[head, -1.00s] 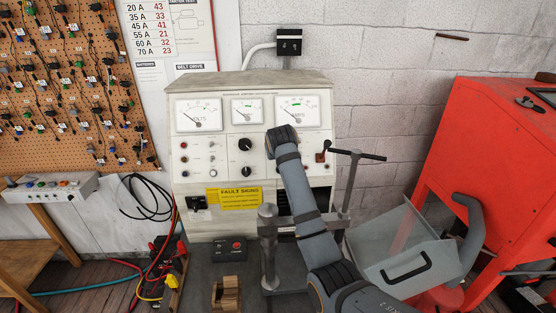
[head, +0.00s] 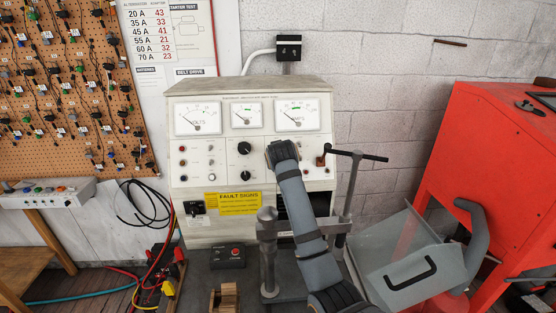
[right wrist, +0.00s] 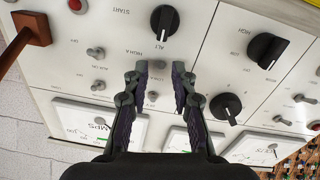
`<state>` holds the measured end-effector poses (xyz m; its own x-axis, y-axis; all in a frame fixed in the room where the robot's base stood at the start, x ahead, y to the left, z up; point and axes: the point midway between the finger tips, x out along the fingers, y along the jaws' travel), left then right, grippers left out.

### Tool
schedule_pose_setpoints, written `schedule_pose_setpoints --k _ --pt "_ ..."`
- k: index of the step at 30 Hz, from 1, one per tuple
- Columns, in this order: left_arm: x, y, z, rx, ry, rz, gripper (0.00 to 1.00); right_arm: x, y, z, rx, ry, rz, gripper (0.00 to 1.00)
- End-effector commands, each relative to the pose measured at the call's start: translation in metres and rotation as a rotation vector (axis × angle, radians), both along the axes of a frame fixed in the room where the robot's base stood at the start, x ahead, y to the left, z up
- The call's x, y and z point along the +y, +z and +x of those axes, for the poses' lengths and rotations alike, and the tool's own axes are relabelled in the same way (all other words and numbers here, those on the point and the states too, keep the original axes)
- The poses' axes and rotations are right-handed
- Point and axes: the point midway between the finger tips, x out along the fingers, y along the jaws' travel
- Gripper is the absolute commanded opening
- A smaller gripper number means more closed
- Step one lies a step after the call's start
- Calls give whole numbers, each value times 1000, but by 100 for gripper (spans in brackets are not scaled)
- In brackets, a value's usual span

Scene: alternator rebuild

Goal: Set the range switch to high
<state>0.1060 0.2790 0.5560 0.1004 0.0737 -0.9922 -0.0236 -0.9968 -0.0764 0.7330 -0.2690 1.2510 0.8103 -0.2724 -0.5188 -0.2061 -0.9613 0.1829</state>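The test bench panel (head: 215,165) stands against the wall in the head view. My right arm reaches up to its front, and my wrist hides the gripper there. In the right wrist view the panel is upside down. My right gripper (right wrist: 160,68) is open, its fingers pointing at the panel with nothing held. A small toggle switch (right wrist: 161,62), beside lettering that seems to read "HIGH A", shows between the fingertips. I cannot tell its setting or whether the fingers touch it. My left gripper is not in view.
Black rotary knobs (right wrist: 164,20) and (right wrist: 266,50) and another knob (right wrist: 225,107) lie near the fingers. Other toggles (right wrist: 96,53) and a brown lever handle (right wrist: 30,32) are to the left. A metal post clamp (head: 268,250) stands before the panel, with a clear guard (head: 405,250) beside it.

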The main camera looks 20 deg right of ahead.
Motion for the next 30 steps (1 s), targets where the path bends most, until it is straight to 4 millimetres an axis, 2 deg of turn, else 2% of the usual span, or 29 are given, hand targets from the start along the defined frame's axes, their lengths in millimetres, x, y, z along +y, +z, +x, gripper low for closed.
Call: schedule_pose_setpoints --k 8,11,24,30 --pt "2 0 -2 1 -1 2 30 0 1 0 0 0 0 30" --pt "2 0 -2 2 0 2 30 2 5 -6 -3 1 -1 30" --pt "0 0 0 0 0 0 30 29 54 -83 -2 2 3 30" --pt "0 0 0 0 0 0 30 33 62 -97 0 0 1 30"
